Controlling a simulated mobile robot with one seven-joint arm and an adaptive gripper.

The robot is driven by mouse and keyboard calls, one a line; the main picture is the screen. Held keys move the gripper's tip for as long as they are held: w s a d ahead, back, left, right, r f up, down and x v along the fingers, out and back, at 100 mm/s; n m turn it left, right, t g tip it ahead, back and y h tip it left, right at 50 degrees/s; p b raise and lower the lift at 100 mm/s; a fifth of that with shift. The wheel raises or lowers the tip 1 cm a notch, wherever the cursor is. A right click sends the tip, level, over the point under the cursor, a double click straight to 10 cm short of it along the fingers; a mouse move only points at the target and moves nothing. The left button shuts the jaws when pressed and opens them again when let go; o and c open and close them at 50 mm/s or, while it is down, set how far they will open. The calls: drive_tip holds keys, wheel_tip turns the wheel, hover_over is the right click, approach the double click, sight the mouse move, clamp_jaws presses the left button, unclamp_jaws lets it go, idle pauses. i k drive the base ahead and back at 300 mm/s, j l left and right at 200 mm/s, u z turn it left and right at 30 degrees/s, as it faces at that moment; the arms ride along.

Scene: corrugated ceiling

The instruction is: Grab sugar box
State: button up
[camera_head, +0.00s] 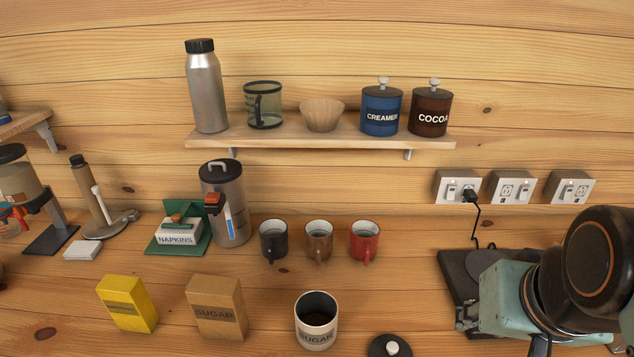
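A brown box labelled SUGAR (216,292) stands upright on the wooden counter, left of centre near the front. Nothing touches it and its front is unobstructed. My teal and black arm is at the lower right, far from the sugar box. No clear pair of fingertips can be made out at its left end, so the gripper's opening is unclear. Nothing held is visible.
A yellow box (127,304) stands left of the sugar box. A dark lid (390,347) lies right of the canister. Black (273,241), brown (318,241) and red (364,241) mugs stand behind. A dark plate (452,265) lies partly behind my arm. A shelf (320,142) hangs above.

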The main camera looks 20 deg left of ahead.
sight(217, 302)
drive_tip(key=u, duration=1.75)
